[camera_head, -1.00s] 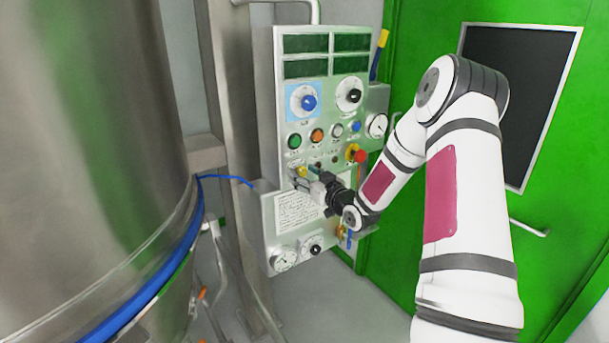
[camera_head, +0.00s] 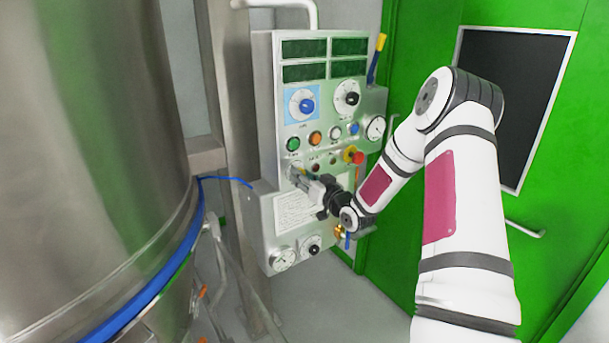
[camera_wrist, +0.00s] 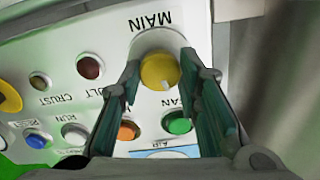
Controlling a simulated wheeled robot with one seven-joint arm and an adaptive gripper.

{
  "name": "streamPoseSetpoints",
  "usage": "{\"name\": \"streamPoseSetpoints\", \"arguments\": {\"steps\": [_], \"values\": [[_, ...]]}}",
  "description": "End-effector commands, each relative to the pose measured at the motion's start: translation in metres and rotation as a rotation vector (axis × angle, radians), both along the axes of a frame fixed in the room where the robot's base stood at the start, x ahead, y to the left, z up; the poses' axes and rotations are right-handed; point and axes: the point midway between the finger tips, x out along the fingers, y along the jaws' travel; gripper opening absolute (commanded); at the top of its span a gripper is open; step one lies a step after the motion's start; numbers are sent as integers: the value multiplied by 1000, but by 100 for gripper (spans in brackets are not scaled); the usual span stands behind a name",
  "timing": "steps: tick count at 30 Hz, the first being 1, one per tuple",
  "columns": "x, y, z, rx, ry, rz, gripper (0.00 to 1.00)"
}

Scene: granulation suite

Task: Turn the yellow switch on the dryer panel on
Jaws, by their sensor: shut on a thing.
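The yellow switch (camera_wrist: 160,71) is a round knob with a pale pointer mark, below the upside-down label MAIN in the wrist view. It sits between the two fingers of my gripper (camera_wrist: 165,88), which are closed on its sides. In the head view my gripper (camera_head: 299,178) reaches the left side of the dryer panel (camera_head: 264,110), below the green button, and covers most of the switch. The pointer mark faces down and slightly right in the wrist view.
A green button (camera_head: 293,144), an orange button (camera_head: 315,138) and a red knob (camera_head: 357,157) are close by on the panel. A large steel vessel (camera_head: 90,140) fills the left. A green door (camera_head: 430,50) stands behind my arm.

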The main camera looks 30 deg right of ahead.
Motion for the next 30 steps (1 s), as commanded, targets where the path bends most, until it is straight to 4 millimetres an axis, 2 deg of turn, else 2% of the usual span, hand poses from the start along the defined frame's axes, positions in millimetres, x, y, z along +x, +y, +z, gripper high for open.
{"name": "streamPoseSetpoints", "arguments": {"steps": [18, 30], "values": [[-2, -1, 0, 562, 20, -1, 3], [-1, -2, -1, 767, 27, -1, 3]]}}
